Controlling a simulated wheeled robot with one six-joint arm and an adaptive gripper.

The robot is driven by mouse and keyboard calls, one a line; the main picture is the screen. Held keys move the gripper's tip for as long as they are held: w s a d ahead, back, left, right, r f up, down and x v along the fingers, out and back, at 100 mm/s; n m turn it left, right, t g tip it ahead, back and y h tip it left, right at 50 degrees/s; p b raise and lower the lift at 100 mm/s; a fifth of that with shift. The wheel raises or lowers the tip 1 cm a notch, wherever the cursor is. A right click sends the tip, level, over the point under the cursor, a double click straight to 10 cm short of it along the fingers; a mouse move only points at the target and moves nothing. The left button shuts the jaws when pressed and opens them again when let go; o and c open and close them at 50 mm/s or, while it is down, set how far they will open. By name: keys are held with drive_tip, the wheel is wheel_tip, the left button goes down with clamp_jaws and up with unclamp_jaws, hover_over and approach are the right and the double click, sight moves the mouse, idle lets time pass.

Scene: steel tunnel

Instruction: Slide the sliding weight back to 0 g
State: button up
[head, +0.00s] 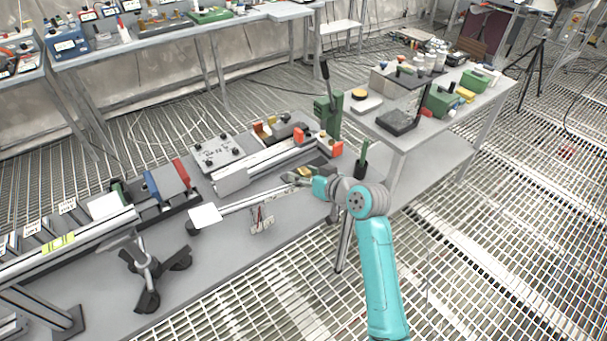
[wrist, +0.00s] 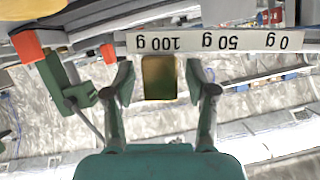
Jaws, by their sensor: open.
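A pale scale bar (wrist: 255,41) crosses the top of the wrist view, its print upside down: 100 g at left, 50 g in the middle, 0 g at right. The brass-coloured sliding weight (wrist: 159,80) shows just below the 100 g mark. My gripper (wrist: 161,84) is open, with one finger on each side of the weight and small gaps visible. In the head view my gripper (head: 297,178) is over the bench at the right end of a long thin beam (head: 250,201), which has a white plate (head: 205,215) at its left end. The weight is hard to make out there.
A rail with orange-red blocks (head: 336,149) and a green post (head: 328,116) stand behind my gripper. A small wire stand (head: 262,220) is in front of the beam. A side table (head: 415,140) with boxes is at right. The bench front is mostly clear.

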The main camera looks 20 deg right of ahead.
sight(271, 193)
drive_tip(key=shift+w+a, duration=0.1)
drive_tip(key=shift+w, duration=0.05)
drive_tip(key=shift+f, duration=0.1)
clamp_jaws()
drive_tip(key=s+a, duration=0.1)
drive_tip(key=a, duration=0.2)
drive_tip(key=s+a+r, duration=0.1)
drive_tip(key=a, duration=0.2)
drive_tip(key=s+a+r, duration=0.1)
drive_tip(key=a, duration=0.2)
drive_tip(key=shift+s+a, duration=0.1)
drive_tip(key=shift+a, duration=0.2)
